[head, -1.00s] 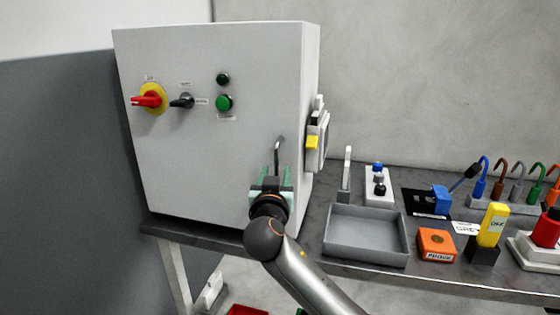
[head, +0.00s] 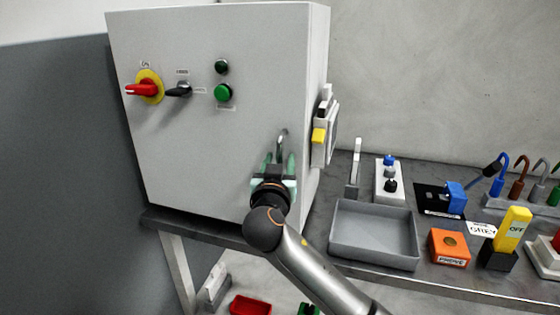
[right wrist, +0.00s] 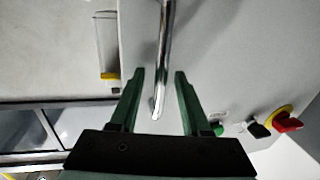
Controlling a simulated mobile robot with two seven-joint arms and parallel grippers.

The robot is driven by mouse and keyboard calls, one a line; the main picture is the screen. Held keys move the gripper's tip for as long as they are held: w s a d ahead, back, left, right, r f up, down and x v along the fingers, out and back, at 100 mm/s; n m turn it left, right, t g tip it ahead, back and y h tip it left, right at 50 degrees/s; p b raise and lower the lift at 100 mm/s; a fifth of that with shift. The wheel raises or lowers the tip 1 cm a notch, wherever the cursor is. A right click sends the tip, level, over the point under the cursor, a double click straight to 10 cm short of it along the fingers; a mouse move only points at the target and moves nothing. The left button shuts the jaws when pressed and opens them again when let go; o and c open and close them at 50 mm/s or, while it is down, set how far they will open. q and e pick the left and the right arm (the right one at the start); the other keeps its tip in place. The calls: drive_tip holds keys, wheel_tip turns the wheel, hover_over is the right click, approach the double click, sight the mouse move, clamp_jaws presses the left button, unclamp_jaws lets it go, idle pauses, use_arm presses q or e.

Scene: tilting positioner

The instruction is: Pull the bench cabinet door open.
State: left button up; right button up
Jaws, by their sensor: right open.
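The bench cabinet is a light grey box, and its front door (head: 170,130) looks shut in the head view. A shiny bar handle (head: 282,143) stands at the door's lower right; it also shows in the right wrist view (right wrist: 164,60). My right gripper (head: 279,158) is in front of the door at the handle's lower part. In the right wrist view its two green fingers (right wrist: 160,75) are open, with the bar between them and gaps on both sides. The handle's lower end is hidden by the gripper in the head view. My left gripper is not in view.
The door carries a red-and-yellow switch (head: 144,88), a black selector (head: 179,89) and green buttons (head: 222,92). A grey tray (head: 374,263) and an orange block (head: 449,246) lie on the bench at right. A grey panel (head: 60,170) stands at left.

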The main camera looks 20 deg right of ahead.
drive_tip(key=shift+c, duration=0.4)
clamp_jaws()
idle(0.9)
